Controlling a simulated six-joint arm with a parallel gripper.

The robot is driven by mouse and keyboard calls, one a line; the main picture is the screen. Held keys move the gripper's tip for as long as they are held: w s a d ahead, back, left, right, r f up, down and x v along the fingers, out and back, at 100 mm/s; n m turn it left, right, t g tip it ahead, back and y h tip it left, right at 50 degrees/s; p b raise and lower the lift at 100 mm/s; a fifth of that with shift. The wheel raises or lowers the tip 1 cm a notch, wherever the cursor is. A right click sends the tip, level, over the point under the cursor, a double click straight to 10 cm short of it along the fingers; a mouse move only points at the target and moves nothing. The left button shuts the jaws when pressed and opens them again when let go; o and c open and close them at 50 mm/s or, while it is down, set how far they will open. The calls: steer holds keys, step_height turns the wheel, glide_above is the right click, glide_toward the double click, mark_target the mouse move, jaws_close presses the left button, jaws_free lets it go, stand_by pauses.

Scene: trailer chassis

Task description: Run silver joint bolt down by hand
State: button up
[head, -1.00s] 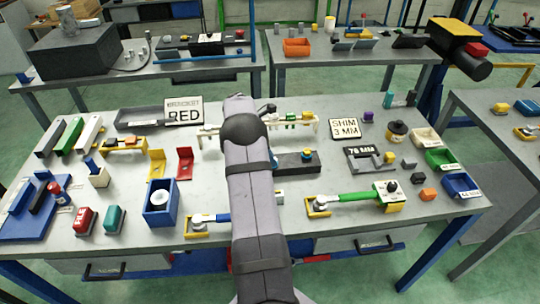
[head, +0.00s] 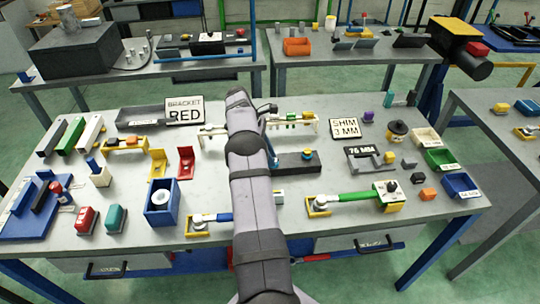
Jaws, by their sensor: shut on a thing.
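My arm rises through the middle of the head view and hides the table behind it. My gripper's fingers are hidden behind the arm, so I cannot see what they hold. A dark grey bar (head: 297,162) lies just right of the arm, with a brass-and-blue fitting (head: 307,154) on top. A slanted bluish piece (head: 271,152) shows between the arm and the bar's left end; I cannot tell what it is. I cannot make out the silver joint bolt.
A white rack (head: 302,125) stands behind the bar. A green-handled tool (head: 353,197) and a blue box (head: 161,207) stand in front. Small bins (head: 440,160) line the right edge.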

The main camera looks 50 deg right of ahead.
steer(key=shift+w+d+r, duration=0.15)
steer(key=shift+r, duration=0.2)
steer(key=o, duration=1.1)
steer(key=shift+c, duration=0.2)
steer(key=shift+f, duration=0.15)
steer(key=b+v, duration=0.1)
steer(key=v, duration=0.4)
steer(key=shift+r, duration=0.3)
steer(key=shift+w+a+r+p, duration=0.1)
steer(key=shift+a+r+p, duration=0.1)
steer(key=shift+r, duration=0.25)
steer(key=shift+w+a+r+p, duration=0.15)
steer(key=shift+a+r, duration=0.1)
steer(key=shift+r, duration=0.2)
